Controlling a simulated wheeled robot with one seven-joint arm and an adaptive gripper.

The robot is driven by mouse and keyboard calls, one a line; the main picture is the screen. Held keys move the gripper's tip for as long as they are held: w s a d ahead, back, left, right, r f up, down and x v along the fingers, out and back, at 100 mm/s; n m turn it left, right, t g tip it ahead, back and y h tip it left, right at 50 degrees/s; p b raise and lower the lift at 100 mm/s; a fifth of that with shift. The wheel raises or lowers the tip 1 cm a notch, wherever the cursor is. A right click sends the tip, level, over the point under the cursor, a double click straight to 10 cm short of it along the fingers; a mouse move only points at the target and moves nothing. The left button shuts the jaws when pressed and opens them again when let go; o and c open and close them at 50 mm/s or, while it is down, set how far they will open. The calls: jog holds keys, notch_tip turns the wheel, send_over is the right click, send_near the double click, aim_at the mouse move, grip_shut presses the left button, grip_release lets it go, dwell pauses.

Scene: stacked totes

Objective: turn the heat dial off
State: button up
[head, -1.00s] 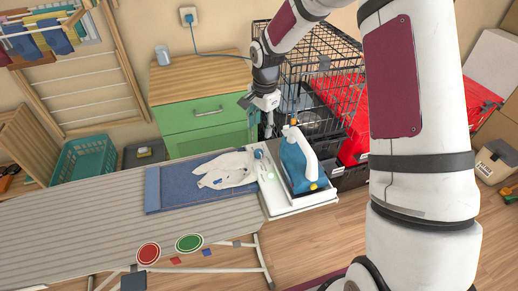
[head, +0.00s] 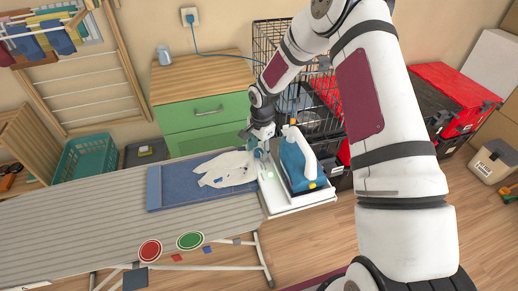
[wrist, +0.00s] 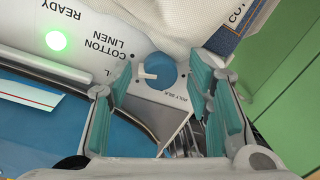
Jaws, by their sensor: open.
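The heat dial (wrist: 161,70) is a round blue knob with a white pointer towards the left in the wrist view. It sits on a white panel with printed words, including COTTON, LINEN and READY. In the head view the dial is a small blue spot (head: 259,155) on the white iron station (head: 288,205). My gripper (wrist: 163,78) is open, with its teal-padded fingers to either side of the dial in the wrist view. In the head view my gripper (head: 263,146) is low over the dial. I cannot tell whether the fingers touch it.
A blue and white iron (head: 297,165) rests on the station, close beside my gripper. A green light (wrist: 56,40) glows on the panel. A white garment (head: 228,170) lies by the station on the ironing board (head: 90,220). A wire cage (head: 275,40) stands behind.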

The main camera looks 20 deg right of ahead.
aim_at(261, 152)
jog(key=shift+c, duration=0.5)
grip_shut()
jog(key=shift+n+b, duration=0.3)
jog(key=shift+n, duration=0.5)
jog(key=shift+o, duration=0.5)
grip_release()
notch_tip(261, 152, up, 12)
jog(key=shift+s+d, duration=0.3)
jog(key=shift+s, duration=0.1)
